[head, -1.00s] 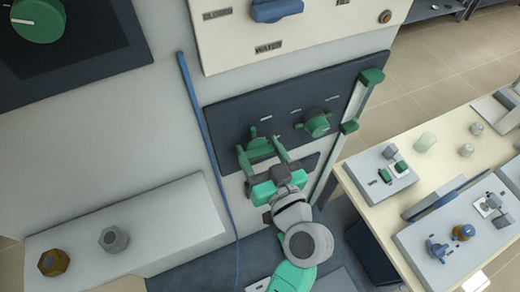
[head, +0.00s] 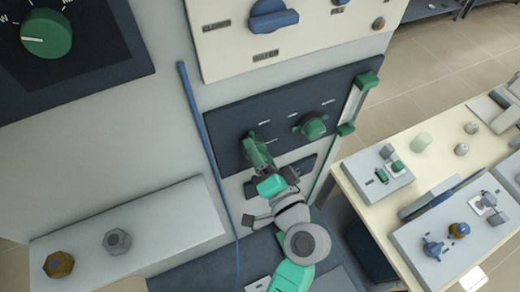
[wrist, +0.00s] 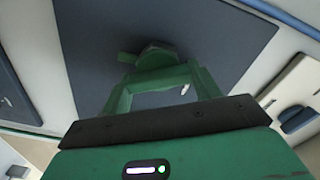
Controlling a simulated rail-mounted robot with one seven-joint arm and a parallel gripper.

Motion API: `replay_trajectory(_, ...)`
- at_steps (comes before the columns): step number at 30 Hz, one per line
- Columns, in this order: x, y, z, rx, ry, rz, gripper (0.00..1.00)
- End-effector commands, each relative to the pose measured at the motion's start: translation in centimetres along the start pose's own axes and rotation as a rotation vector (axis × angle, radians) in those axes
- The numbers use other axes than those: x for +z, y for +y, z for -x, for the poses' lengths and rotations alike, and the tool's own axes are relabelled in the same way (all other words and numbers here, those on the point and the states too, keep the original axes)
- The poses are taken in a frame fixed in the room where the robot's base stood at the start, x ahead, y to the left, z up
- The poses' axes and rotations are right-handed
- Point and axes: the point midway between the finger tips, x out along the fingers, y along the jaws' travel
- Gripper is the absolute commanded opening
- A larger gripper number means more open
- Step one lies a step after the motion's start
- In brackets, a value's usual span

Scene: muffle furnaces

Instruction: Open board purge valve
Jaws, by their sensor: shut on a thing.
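The dark board (head: 228,140) on the furnace front carries two green valves. My gripper (head: 258,152) is at the left green valve, with its fingers seen nearly edge-on and covering most of it. In the wrist view, my gripper's green fingers (wrist: 160,75) close around the left valve's handle (wrist: 158,57), whose rounded top and a side tab show beyond them. The right green valve (head: 314,126) stands free, with small side tabs. The small board labels cannot be read, so I cannot tell which valve is purge.
A green-ended sight tube (head: 358,105) runs along the board's right edge. A blue strip (head: 196,130) runs down its left. A grey ledge (head: 160,205) with two knobs is at lower left. A bench (head: 350,178) with small fixtures stands right.

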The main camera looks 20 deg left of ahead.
Motion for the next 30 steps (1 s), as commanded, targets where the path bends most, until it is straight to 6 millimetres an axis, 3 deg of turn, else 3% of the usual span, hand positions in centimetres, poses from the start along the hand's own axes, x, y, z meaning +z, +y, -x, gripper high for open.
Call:
replay_trajectory(15,-0.11,0.00,0.02,0.000,0.000,-0.388,0.39)
replay_trajectory(30,-0.03,0.19,0.03,-0.002,0.001,-0.511,0.39)
